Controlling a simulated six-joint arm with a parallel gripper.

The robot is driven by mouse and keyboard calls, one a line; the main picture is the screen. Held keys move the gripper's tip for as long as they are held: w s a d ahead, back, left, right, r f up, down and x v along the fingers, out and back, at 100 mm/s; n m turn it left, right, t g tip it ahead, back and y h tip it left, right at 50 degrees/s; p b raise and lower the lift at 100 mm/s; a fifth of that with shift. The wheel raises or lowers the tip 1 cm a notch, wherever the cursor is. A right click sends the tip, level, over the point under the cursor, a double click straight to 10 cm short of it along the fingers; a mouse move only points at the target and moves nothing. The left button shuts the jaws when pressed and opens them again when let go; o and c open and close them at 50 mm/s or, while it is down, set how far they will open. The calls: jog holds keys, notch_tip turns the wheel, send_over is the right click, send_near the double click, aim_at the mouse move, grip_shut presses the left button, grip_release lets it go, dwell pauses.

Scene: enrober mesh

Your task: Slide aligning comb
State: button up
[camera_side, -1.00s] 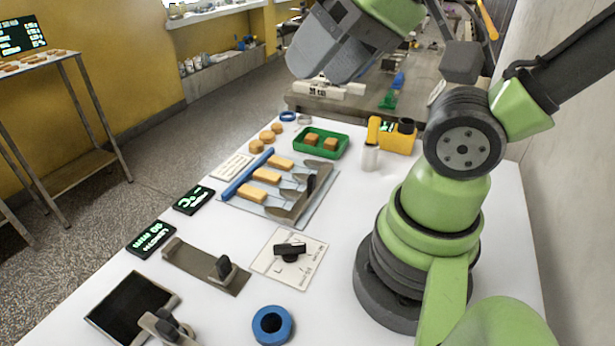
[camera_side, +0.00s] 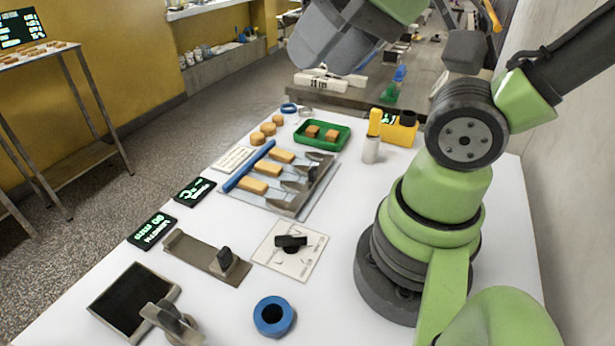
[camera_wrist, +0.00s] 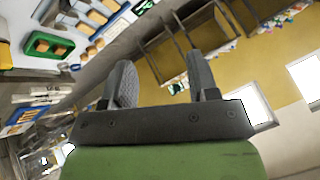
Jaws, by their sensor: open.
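The aligning comb (camera_side: 321,178), a grey metal piece with flat tines and a dark upright knob (camera_side: 312,174), lies on a pale plate at the table's middle. Several of its tines point left toward three tan bars (camera_side: 267,169). A blue rail (camera_side: 248,166) runs along the bars' left ends. My gripper (camera_wrist: 160,60) is open in the wrist view, with nothing between its fingers. In the side view its grey end is at the top, well above the table and apart from the comb; its fingertips cannot be made out there. The bars also show small in the wrist view (camera_wrist: 97,17).
A green tray (camera_side: 340,142) with two brown blocks is behind the comb, near a yellow device (camera_side: 397,130) and a white cylinder (camera_side: 371,150). In front are a dial plate (camera_side: 290,250), a knobbed slide (camera_side: 205,255), a blue ring (camera_side: 273,316) and a dark panel (camera_side: 132,298).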

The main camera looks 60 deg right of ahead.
jog(key=shift+w, duration=0.15)
jog(key=shift+c, duration=1.3)
jog(key=m+g, duration=0.6)
jog(key=m, duration=0.4)
send_over(312, 168)
jog(key=w+a, duration=0.1)
jog(key=a, duration=0.1)
jog(key=s+d+x, duration=0.1)
jog(key=d+x, duration=0.1)
jog(key=x, duration=0.9)
jog(key=s+d+f+m+g+y, duration=0.1)
jog(key=d+f+m+y, duration=0.25)
jog(key=d+f, duration=0.45)
jog(key=shift+m+h, duration=0.25)
jog(key=shift+h, duration=0.3)
jog(key=x, duration=0.3)
jog(key=a+x, duration=0.1)
jog(key=x, duration=0.7)
jog(key=shift+s+a+r, duration=0.1)
jog(key=shift+s+a, duration=0.1)
jog(key=shift+a, duration=0.25)
grip_shut()
